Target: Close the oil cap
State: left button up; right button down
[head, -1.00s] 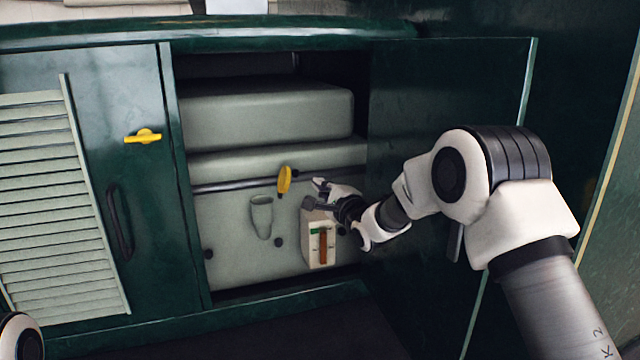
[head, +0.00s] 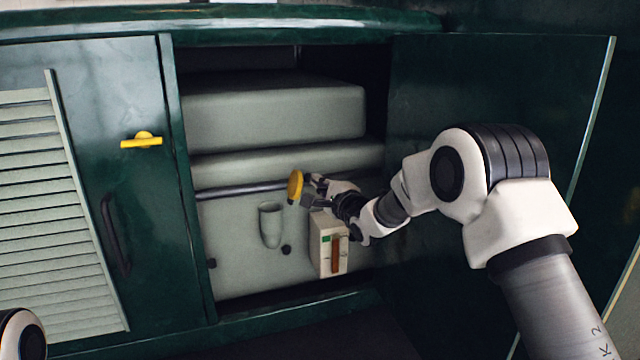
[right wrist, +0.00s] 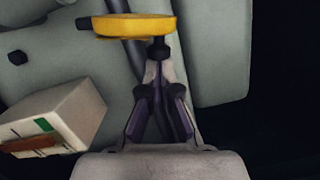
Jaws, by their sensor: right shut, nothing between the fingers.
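The yellow oil cap (head: 295,186) stands up on edge above the grey filler neck (head: 271,225), which is open at the top. In the right wrist view the cap (right wrist: 130,26) lies across the top, just beyond the fingertips. My right gripper (head: 309,188) is shut and empty, right beside the cap on its right side. In the right wrist view its fingertips (right wrist: 160,48) are at the cap's near edge; I cannot tell whether they touch. My left gripper is out of view.
A cream box (head: 328,245) with an orange-brown gauge sits just below my right gripper. The green door (head: 490,110) stands open on the right. A closed left door has a yellow handle (head: 141,140). A dark pipe (head: 240,190) runs behind the cap.

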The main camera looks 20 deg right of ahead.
jog(key=shift+s+r+n, duration=0.25)
jog(key=shift+r+n, duration=0.05)
jog(key=shift+r, duration=0.05)
